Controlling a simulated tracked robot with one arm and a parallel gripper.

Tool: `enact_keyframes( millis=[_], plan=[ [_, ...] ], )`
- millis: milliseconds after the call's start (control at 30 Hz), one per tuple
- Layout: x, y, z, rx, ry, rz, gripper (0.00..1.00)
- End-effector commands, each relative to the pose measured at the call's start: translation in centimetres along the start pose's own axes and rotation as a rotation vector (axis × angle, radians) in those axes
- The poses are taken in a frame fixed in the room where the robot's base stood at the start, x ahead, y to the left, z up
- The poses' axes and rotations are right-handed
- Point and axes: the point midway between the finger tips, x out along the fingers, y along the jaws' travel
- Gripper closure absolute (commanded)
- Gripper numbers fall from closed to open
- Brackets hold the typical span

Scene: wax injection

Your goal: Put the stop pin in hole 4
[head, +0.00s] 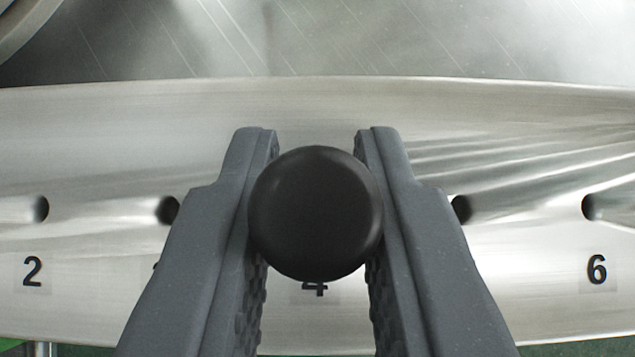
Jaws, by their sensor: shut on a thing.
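The stop pin shows as a round black knob (316,213) seen from above. My gripper (317,205) is shut on it, with one grey finger on each side. The knob is over the label 4 (315,289), whose lower part shows just below it. Hole 4 and the pin's shank are hidden behind the knob, so I cannot tell whether the pin is in the hole or above it. The holes are in a curved band of shiny metal plate (330,110).
Hole 2 (40,208) is at the far left above its label. Another hole (168,209) shows left of my gripper, its label mostly covered. One hole (461,208) is just right of my gripper, and hole 6 (589,207) is farther right. Brushed metal lies behind the band.

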Motion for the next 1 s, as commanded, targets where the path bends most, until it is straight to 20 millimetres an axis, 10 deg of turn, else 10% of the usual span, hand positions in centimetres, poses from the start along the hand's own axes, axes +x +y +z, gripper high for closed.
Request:
enact_keyframes(
  millis=[67, 100, 200, 600, 1000],
  plan=[
    [0.2, 0.0, 0.2, 0.000, 0.000, 0.000, 1.00],
    [0.2, 0.0, 0.2, 0.000, 0.000, 0.000, 0.79],
    [0.1, 0.0, 0.1, 0.000, 0.000, 0.000, 0.56],
    [-0.5, 0.1, 0.1, 0.001, 0.001, 0.001, 0.56],
    [-6.0, 0.1, 0.2, 0.000, 0.001, 0.001, 0.56]
  ],
)
